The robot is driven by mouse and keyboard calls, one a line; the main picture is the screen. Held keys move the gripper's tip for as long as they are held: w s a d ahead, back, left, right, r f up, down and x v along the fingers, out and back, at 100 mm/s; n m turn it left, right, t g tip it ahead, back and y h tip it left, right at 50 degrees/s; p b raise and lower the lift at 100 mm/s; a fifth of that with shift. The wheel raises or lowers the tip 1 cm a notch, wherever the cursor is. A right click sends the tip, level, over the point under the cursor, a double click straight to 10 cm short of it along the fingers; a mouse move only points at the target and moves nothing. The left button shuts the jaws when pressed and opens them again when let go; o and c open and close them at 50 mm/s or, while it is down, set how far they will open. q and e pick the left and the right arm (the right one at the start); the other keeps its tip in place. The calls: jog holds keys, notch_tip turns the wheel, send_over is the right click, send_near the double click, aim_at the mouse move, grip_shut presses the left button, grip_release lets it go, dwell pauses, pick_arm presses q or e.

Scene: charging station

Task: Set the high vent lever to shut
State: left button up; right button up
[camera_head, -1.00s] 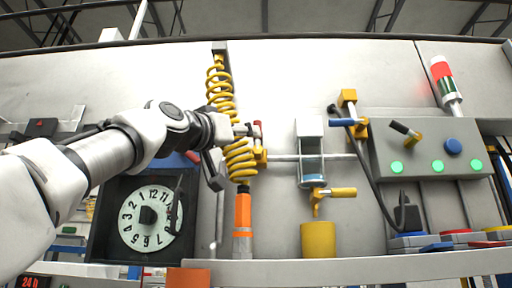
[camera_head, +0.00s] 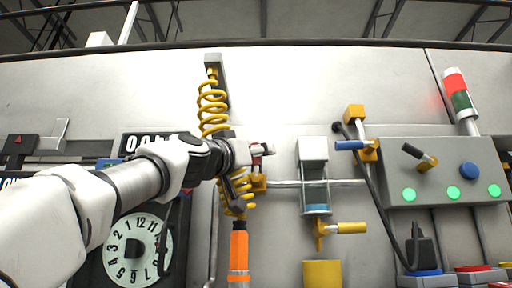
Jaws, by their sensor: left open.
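Several levers are in view, and I cannot tell from labels which is the high vent lever. A small red-handled lever (camera_head: 257,160) stands upright on a yellow valve block (camera_head: 258,183) on the thin horizontal pipe. My left gripper (camera_head: 262,149) is open, with its fingertips at the red handle's upper part; I cannot tell whether they touch it. A blue-handled lever (camera_head: 349,145) points left from a yellow fitting at upper right. A yellow-handled lever (camera_head: 350,228) points right below the sight glass (camera_head: 315,180). My right gripper is out of view.
A yellow coiled hose (camera_head: 212,105) hangs behind my left wrist, above an orange handle (camera_head: 239,250). A grey panel (camera_head: 440,150) with green lights and a black cable stands at right. A numbered dial (camera_head: 138,250) is below my arm. A yellow cup (camera_head: 322,273) is below centre.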

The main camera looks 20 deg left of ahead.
pick_arm(q)
jog(key=shift+s+d+r, duration=0.1)
jog(key=shift+s, duration=0.2)
jog(key=shift+c, duration=0.9)
jog(key=shift+s, duration=0.1)
jog(key=c, duration=0.5)
jog(key=shift+a, duration=0.2)
grip_shut()
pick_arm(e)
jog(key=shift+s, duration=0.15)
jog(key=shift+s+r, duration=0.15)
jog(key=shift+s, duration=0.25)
